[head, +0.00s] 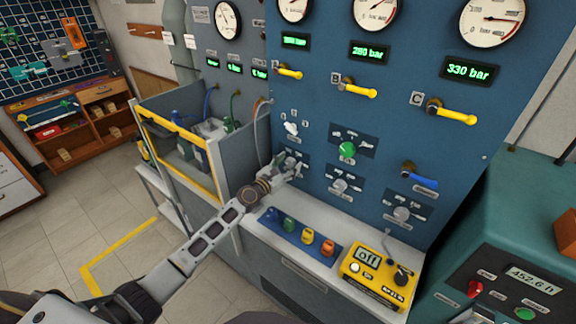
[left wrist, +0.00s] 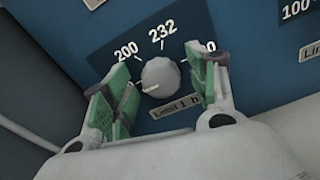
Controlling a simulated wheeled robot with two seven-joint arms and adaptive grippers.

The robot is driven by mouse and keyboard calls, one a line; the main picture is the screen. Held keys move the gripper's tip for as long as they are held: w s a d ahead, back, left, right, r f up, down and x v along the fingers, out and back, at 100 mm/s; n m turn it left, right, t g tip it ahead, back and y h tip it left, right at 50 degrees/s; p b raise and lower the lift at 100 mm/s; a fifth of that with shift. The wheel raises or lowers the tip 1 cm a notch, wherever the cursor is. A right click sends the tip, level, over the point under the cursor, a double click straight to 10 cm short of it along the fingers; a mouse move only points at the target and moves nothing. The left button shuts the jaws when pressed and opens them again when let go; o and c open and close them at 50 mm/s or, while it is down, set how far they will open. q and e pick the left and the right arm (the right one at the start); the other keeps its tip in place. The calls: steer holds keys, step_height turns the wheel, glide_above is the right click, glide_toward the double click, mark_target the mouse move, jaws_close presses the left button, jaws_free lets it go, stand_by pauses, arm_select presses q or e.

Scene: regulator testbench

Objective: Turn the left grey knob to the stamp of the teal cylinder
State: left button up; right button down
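The left grey knob (left wrist: 160,77) sits on a dark dial plate in the left wrist view, with marks 200, 232 and a third mark partly hidden by a finger. A label below reads "Limit 1" and is partly covered. A pale line on the knob's face points to the lower left. My left gripper (left wrist: 158,92) is open, with its green-padded fingers on either side of the knob; I cannot tell whether they touch it. In the head view my left gripper (head: 288,168) is at the panel and largely hides this knob. I cannot make out a teal cylinder or its stamp for sure.
Two more grey knobs (head: 341,186) and (head: 402,214) sit to the right, a green knob (head: 347,149) above. Yellow-handled valves (head: 358,90) project from the panel. The ledge below holds coloured pieces (head: 307,236) and a yellow meter (head: 372,275). A yellow-railed bay (head: 180,128) stands left.

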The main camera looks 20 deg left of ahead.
arm_select(q)
steer(key=c, duration=0.8)
